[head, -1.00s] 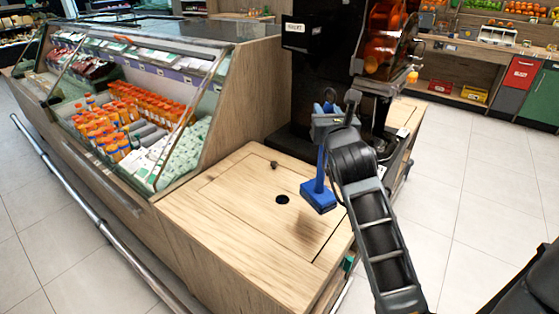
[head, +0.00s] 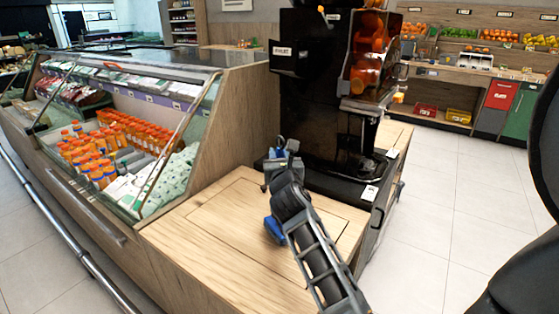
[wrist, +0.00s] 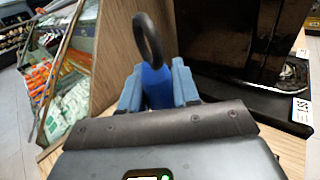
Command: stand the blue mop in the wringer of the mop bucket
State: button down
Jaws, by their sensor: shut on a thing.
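The blue mop hangs below my gripper in the head view, and its blue mop head (head: 274,229) shows partly behind my arm, over the wooden counter. I cannot tell whether it touches the counter. My gripper (head: 283,150) is shut on the mop near its top. In the wrist view the blue handle (wrist: 156,86) is between the two blue-grey fingers of my gripper (wrist: 158,90). A dark ring (wrist: 148,40) stands up above the handle. Most of the handle is hidden by my arm. I see no mop bucket or wringer in these frames.
A wooden counter top (head: 200,225) lies under the mop. A tall black orange juicer (head: 320,110) stands behind it. A glass chilled display (head: 130,130) with bottles is at the left. Tiled floor (head: 450,220) is open at the right. Produce shelves (head: 480,55) are far back.

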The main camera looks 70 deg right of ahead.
jog(key=shift+f, duration=0.3)
jog(key=c, duration=0.8)
grip_release()
jog(key=b+v, duration=0.1)
jog(key=v, duration=1.1)
jog(key=shift+r, duration=0.1)
jog(key=shift+a, duration=0.1)
